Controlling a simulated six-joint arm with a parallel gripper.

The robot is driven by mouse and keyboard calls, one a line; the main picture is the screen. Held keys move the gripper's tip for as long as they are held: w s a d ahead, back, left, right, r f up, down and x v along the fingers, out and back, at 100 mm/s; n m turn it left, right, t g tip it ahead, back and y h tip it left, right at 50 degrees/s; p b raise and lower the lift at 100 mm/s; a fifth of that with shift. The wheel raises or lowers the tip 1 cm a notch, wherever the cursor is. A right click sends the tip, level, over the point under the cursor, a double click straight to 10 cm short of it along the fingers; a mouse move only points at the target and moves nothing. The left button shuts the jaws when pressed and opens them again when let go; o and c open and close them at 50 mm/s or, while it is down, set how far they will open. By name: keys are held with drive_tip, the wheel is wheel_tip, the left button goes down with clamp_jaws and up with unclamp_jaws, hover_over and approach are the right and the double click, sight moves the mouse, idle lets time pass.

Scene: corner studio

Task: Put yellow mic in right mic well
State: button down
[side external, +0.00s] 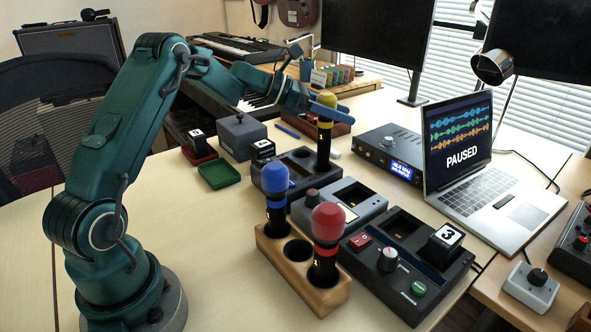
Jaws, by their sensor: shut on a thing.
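The yellow mic (326,130) has a yellow head and a black body and is upright. My gripper (328,108), with blue fingers, is shut on it just below the head. The mic's lower end overlaps the right part of a dark box with recesses (277,187); I cannot tell whether it is in a recess, touching the box or above it. A wooden mic block (290,268) stands at the front. It holds a blue mic (275,180) at its left end and a red mic (327,222) at its right end. The middle hole between them is empty.
A grey box (352,196) and a dark console (375,277) with a numbered cube (446,237) stand right of the wooden block. An open laptop (507,205) and an audio unit (384,153) stand behind. A green tray (219,174) lies left.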

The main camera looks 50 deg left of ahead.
drive_tip(key=shift+f, duration=2.5)
drive_tip(key=shift+c, duration=1.3)
unclamp_jaws()
drive_tip(key=shift+s+a+r, duration=0.25)
drive_tip(key=shift+s, duration=0.05)
drive_tip(key=v, duration=1.1)
drive_tip(key=shift+s, duration=0.1)
